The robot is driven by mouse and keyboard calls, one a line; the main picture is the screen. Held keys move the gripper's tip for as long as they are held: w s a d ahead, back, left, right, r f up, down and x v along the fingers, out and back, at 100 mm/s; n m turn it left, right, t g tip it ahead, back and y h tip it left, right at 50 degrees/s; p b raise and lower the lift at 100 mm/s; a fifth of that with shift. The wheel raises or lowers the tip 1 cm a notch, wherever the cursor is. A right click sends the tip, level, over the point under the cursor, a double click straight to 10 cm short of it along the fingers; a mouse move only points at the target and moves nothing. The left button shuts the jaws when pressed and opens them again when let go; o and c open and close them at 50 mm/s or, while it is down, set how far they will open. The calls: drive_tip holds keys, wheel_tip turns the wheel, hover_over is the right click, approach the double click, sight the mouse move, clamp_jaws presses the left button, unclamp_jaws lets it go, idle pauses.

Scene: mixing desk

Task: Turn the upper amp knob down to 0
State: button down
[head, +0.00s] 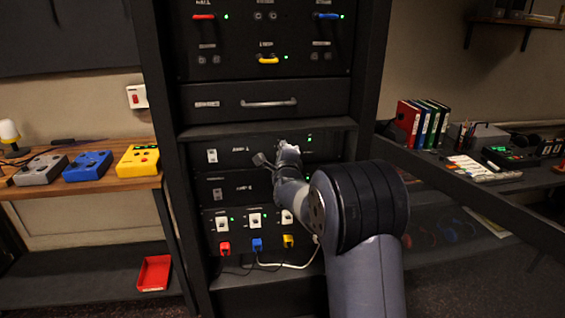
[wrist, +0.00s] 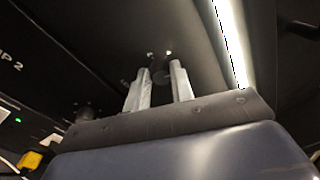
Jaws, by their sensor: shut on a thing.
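The upper amp (head: 235,150) is a black rack panel with a white switch at its left and green lights at its right. My gripper (head: 288,149) is at the right half of this panel, and the knob is hidden behind it in the head view. In the wrist view my gripper's two pale fingers (wrist: 160,70) stand on either side of a small dark round knob (wrist: 161,77), shut on it. White tick marks show around the knob. Its pointer is too dark to read.
The lower amp (head: 230,188) is just below. Beneath it is a panel with white switches and red, blue (head: 257,244) and yellow plugs with cables. A drawer with a handle (head: 268,103) is above. Desks with pedals (head: 90,165) and binders (head: 407,118) flank the rack.

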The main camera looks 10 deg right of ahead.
drive_tip(key=shift+d+n+y+b, duration=0.15)
drive_tip(key=shift+n+y+b, duration=1)
drive_tip(key=shift+n, duration=4.55)
drive_tip(key=shift+d+n+h+b, duration=0.15)
drive_tip(key=shift+n+b, duration=2.15)
drive_tip(key=shift+n, duration=3.4)
drive_tip(key=shift+d+n+y+b, duration=0.15)
drive_tip(key=shift+n+y+b, duration=1)
drive_tip(key=shift+n, duration=4.55)
drive_tip(key=shift+h+b, duration=0.55)
drive_tip(key=c, duration=1.2)
unclamp_jaws()
drive_tip(key=shift+c, duration=0.2)
drive_tip(key=shift+s, duration=0.1)
